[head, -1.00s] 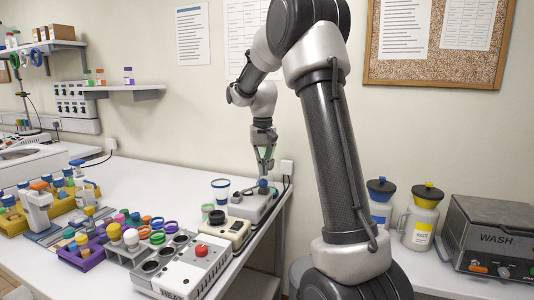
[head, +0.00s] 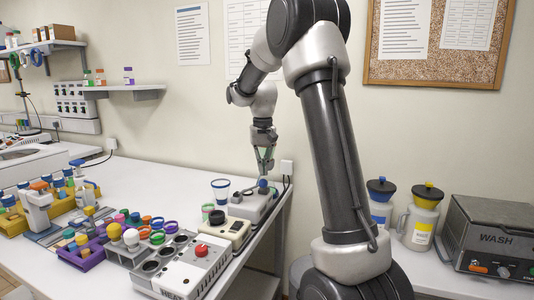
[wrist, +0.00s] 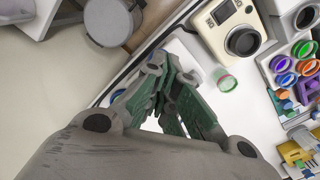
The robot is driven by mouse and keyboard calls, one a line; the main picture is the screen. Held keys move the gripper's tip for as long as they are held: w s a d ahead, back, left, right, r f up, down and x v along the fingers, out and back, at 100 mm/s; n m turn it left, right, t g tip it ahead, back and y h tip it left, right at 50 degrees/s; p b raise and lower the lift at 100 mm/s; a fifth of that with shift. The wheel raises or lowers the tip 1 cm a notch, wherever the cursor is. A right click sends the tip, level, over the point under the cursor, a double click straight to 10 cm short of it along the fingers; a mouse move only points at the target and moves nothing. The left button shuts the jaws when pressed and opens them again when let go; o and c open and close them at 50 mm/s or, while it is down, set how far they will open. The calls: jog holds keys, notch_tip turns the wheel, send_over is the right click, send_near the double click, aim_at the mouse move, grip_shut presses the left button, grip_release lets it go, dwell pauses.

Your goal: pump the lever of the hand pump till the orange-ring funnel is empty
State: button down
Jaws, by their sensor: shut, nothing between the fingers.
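My gripper (head: 264,171) points down over the grey device with a blue knob (head: 263,183) at the right end of the bench. Its green-padded fingers are shut and empty; they also show in the wrist view (wrist: 172,98). Several coloured ring tops, one of them orange (head: 158,221), stand in the middle of the bench, well left of my gripper. Orange rings also show at the right of the wrist view (wrist: 286,79). A white upright apparatus (head: 36,212) stands at the far left by a yellow rack. I cannot tell which item is the hand pump, nor see any funnel's contents.
A blue-rimmed cup (head: 220,189) stands left of my gripper. A beige device (head: 238,229), a heater block with a red knob (head: 205,262) and a purple rack (head: 82,259) line the front. The back of the bench (head: 140,180) is clear. The wall is behind.

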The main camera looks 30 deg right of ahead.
jog(key=shift+r, duration=0.1)
notch_tip(320, 180, up, 6)
jog(key=shift+f, duration=0.1)
dwell(0.5)
dwell(0.3)
jog(key=shift+w+f+n, duration=0.1)
jog(key=shift+f+n, duration=0.2)
jog(key=s+a+n+t, duration=0.2)
jog(key=s+a, duration=0.1)
jog(key=s, duration=1.2)
jog(key=s+a+n+t, duration=0.1)
jog(key=s+a, duration=0.3)
jog(key=s, duration=1.2)
jog(key=shift+f+n+t, duration=0.3)
jog(key=shift+n+t, duration=0.1)
jog(key=shift+t, duration=0.3)
